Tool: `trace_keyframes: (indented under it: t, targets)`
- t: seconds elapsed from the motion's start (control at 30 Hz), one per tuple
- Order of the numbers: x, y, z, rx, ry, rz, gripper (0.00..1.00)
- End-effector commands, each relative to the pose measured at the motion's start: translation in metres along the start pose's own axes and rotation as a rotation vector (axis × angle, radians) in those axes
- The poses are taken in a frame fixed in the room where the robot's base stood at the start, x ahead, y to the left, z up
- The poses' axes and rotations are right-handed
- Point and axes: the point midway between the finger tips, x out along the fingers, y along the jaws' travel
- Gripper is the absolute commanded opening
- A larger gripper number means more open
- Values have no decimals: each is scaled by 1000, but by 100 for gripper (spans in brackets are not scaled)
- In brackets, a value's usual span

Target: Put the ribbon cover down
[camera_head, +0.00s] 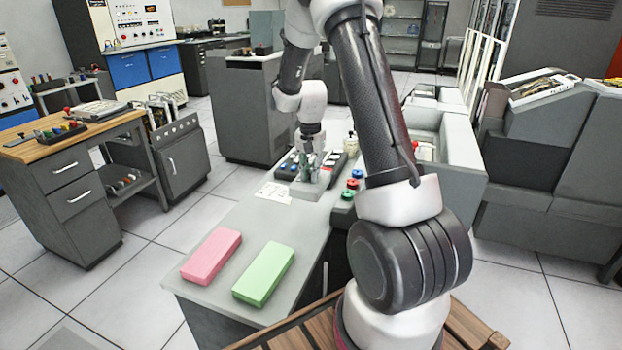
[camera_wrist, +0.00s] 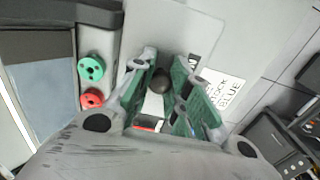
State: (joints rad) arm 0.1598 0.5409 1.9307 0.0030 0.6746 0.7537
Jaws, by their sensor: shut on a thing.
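The ribbon cover (camera_wrist: 185,35) appears as a flat grey plate with a dark round knob (camera_wrist: 160,80) in the wrist view. My gripper (camera_wrist: 165,85) has its green-lined fingers on either side of this knob and is shut on it. In the head view my gripper (camera_head: 309,165) is over the far part of the grey counter, with a pale grey piece (camera_head: 310,188) beneath it that looks like the cover. The fingers hide part of the cover. I cannot tell whether it touches the counter.
The counter (camera_head: 255,225) carries a pink block (camera_head: 211,256) and a green block (camera_head: 264,273) at its near end. Coloured spools (camera_head: 352,184) stand right of the gripper. A printed card (camera_head: 272,192) lies left of it. The counter between card and blocks is clear.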

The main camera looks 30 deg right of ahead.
Motion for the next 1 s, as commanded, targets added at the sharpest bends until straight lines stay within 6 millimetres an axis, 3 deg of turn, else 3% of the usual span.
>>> trace_keyframes:
  t: [0.2,0.63,1.0]
  targets:
    - [45,0,1,-1,-2,2,0]
    - [96,0,1,-2,-2,2,0]
    - [103,0,0,-2,0,0,0]
